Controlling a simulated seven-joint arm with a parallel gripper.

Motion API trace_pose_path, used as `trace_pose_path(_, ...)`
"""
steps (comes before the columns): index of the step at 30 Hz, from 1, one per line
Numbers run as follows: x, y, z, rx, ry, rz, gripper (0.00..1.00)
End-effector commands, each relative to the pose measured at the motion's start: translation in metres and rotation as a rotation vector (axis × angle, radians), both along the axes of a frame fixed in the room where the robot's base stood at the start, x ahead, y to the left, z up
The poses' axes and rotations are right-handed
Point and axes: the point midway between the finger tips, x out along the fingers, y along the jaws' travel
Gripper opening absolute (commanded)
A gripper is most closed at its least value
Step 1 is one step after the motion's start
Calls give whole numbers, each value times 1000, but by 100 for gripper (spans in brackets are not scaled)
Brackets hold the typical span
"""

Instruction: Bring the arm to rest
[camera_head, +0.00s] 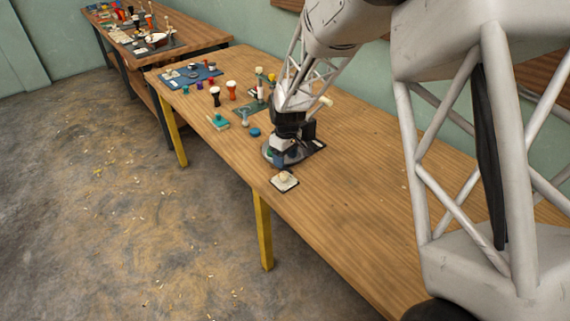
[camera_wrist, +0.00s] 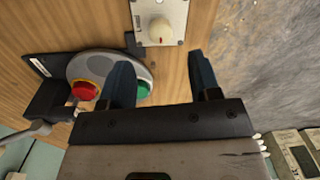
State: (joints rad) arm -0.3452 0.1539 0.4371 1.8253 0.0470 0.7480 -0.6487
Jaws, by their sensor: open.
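My gripper (camera_wrist: 164,80) is open, with nothing between its two dark fingers in the wrist view. In the head view my gripper (camera_head: 284,148) is low over the wooden table, above a grey rounded base. In the wrist view this grey base (camera_wrist: 97,63) carries a red button (camera_wrist: 85,90) and a green button (camera_wrist: 143,89). The left finger overlaps the base in the picture; I cannot tell whether they touch. A white plate with a round knob (camera_wrist: 160,29) lies on the table ahead of the fingers; it also shows in the head view (camera_head: 284,181).
Several small goblet drums, among them a red one (camera_head: 231,89) and a black one (camera_head: 214,96), stand left of my arm. A blue mat (camera_head: 190,76) lies at the table's far end. The near wooden tabletop (camera_head: 345,215) is clear. A second table (camera_head: 205,38) stands behind.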

Motion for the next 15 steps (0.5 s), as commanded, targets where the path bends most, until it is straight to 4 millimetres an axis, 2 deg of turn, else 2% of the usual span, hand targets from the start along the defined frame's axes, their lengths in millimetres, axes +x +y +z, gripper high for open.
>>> trace_pose_path(4,0,0,8,0,0,0,57)
trace_pose_path(15,0,0,8,0,0,0,57)
